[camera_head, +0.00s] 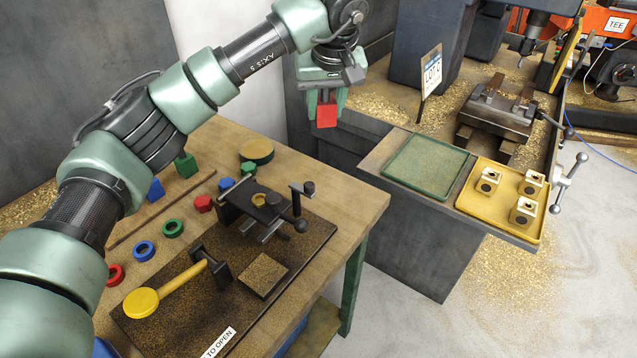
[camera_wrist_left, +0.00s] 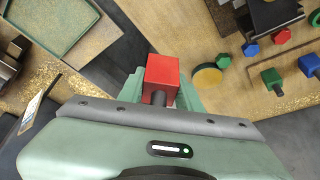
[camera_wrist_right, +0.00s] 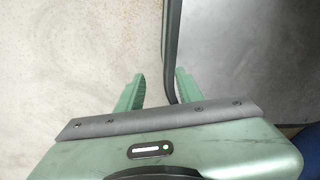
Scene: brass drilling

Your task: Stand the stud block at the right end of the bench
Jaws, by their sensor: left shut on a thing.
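A blue block (camera_head: 155,190) and a green block (camera_head: 186,165) stand at the bench's back. My right gripper (camera_wrist_right: 158,88) shows only in its wrist view, its fingers apart with no block between them.
A round green-rimmed pad (camera_head: 256,151), coloured rings and nuts, a vise (camera_head: 262,210) and a yellow-headed tool (camera_head: 141,302) are on the bench. To the right, a side table holds a green tray (camera_head: 425,168) and a yellow tray (camera_head: 500,222) with brass blocks. A sign (camera_head: 431,72) stands behind.

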